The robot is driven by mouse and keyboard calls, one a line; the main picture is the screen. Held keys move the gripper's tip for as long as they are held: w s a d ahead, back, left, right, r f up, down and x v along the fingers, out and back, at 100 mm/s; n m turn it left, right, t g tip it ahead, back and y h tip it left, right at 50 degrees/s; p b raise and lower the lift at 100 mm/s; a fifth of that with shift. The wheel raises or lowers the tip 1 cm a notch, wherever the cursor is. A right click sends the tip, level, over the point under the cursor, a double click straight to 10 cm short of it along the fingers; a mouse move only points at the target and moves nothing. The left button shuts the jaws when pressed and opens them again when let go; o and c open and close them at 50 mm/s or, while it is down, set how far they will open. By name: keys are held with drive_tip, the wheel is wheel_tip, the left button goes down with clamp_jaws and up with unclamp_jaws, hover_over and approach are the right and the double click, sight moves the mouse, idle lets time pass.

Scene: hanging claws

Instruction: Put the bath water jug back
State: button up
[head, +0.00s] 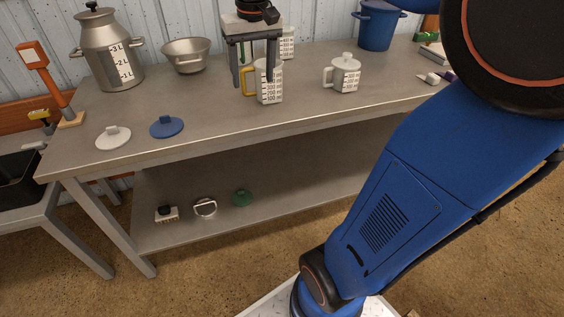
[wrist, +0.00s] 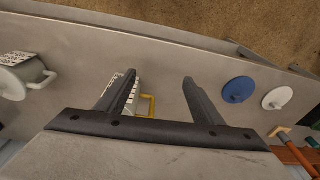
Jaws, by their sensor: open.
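A white measuring jug with a yellow handle (head: 264,92) and dark scale marks stands upright on the metal table. A white lidded jug (head: 343,74) stands to its right, and another marked white vessel (head: 287,43) stands behind. No label shows which is the bath water jug. My gripper (head: 253,84) is open, pointing down at the yellow-handled jug, one finger partly in front of its body. In the wrist view my gripper (wrist: 160,78) has the yellow handle (wrist: 151,105) between its fingers. The left finger hides much of that jug's body. I cannot tell whether they touch.
The table (head: 205,110) also holds a large metal can (head: 108,55), a steel bowl (head: 186,55), a blue pot (head: 379,26), a white lid (head: 113,137) and a blue lid (head: 167,127).

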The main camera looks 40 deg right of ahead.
drive_tip(key=s+a+f+n+t, duration=0.1)
drive_tip(key=s+a+f, duration=0.1)
drive_tip(key=s+f, duration=0.4)
drive_tip(key=s+a+f+n+t, duration=0.1)
drive_tip(key=s+f, duration=0.6)
drive_tip(key=s, duration=0.7)
drive_tip(key=shift+s+a+f+t, duration=0.25)
drive_tip(key=shift+a+t, duration=0.35)
drive_tip(key=shift+a, duration=0.5)
